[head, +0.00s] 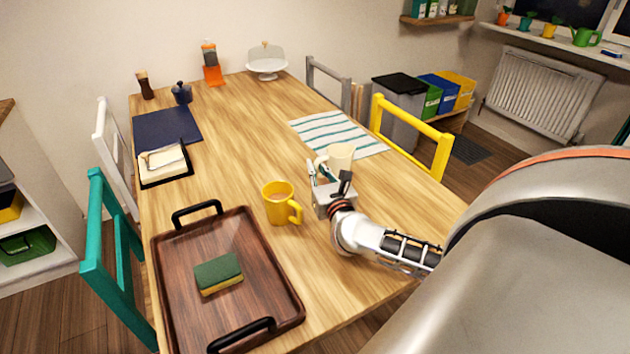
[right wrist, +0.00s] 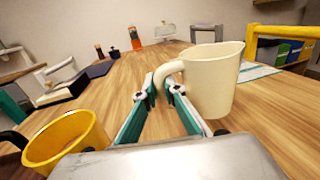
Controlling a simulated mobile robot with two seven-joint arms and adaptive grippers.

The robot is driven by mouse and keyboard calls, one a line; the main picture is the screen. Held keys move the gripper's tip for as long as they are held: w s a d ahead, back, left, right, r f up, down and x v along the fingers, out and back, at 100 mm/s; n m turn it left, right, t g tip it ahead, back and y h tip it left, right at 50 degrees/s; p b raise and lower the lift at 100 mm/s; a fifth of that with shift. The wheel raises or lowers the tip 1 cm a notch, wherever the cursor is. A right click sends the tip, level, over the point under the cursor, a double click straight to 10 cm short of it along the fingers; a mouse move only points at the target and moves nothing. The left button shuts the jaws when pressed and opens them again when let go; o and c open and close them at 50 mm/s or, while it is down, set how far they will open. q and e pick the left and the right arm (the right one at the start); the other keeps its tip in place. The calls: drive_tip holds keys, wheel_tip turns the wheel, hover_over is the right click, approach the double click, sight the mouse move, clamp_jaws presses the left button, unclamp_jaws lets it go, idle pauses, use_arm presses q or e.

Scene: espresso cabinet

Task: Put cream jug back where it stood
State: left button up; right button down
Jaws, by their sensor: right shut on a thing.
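The cream jug (head: 340,157) is pale cream and upright, over the wooden table near the striped cloth. In the right wrist view the jug (right wrist: 212,82) is to the right of the fingers, with its handle toward them. My right gripper (head: 324,171) is shut on the jug's handle; its fingertips (right wrist: 161,88) meet the handle in the right wrist view. I cannot tell whether the jug's base touches the table. My left gripper is not in view.
A yellow mug (head: 279,204) stands close left of my right gripper. A brown tray (head: 178,262) with a green and yellow sponge (head: 218,273) lies at the front left. The striped cloth (head: 365,147) lies behind the jug. Bare wood (head: 235,135) is clear mid-table.

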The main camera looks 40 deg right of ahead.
drive_tip(key=shift+f+b, duration=0.7)
drive_tip(key=shift+f, duration=1.55)
drive_tip(key=c, duration=2.1)
unclamp_jaws()
drive_tip(key=shift+c, duration=0.2)
drive_tip(key=shift+s+a+r, duration=0.1)
drive_tip(key=shift+s+r, duration=0.1)
drive_tip(key=v, duration=1.1)
drive_tip(key=shift+s+a+p, duration=0.1)
drive_tip(key=shift+s+p, duration=0.2)
